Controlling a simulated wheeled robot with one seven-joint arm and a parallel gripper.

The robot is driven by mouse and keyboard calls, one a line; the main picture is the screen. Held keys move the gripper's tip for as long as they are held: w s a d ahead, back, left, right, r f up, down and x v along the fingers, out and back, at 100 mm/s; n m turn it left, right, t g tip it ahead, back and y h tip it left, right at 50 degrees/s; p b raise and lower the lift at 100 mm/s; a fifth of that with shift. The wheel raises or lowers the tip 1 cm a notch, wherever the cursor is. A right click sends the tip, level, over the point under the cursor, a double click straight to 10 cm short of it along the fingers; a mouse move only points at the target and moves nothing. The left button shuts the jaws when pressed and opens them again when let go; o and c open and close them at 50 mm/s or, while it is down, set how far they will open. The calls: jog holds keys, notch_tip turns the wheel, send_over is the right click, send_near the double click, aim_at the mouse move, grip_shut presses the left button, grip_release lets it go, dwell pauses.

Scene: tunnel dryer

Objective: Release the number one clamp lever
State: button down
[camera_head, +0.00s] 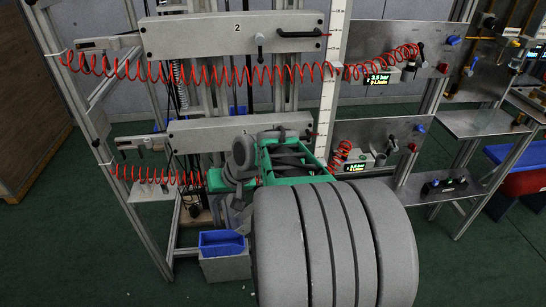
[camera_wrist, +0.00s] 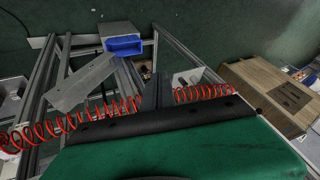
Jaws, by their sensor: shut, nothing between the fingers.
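My gripper (camera_wrist: 157,85) shows in the wrist view as two dark fingers close together, shut and empty. In the head view my arm hides the gripper's tips, so I cannot tell whether they touch anything.
Red coiled hoses (camera_head: 215,73) run across both levels. A white scale post (camera_head: 328,85) stands right of the beams. Panels with displays (camera_head: 378,79) are at the right. A blue bin (camera_head: 221,243) is low in front; it also shows in the wrist view (camera_wrist: 124,44).

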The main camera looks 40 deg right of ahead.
jog(key=d+m+t, duration=0.4)
jog(key=d, duration=1)
jog(key=s+d+r+m+t+h, duration=0.2)
jog(key=s+d+m+t, duration=0.2)
jog(key=d, duration=0.9)
jog(key=shift+s+d+m+b, duration=0.25)
jog(key=shift+s+m+b, duration=0.2)
jog(key=shift+s, duration=0.75)
jog(key=a+p+x, duration=0.2)
jog(key=x, duration=1.1)
jog(key=shift+s+a+f, duration=0.15)
jog(key=shift+a+f, duration=0.05)
jog(key=shift+f, duration=0.1)
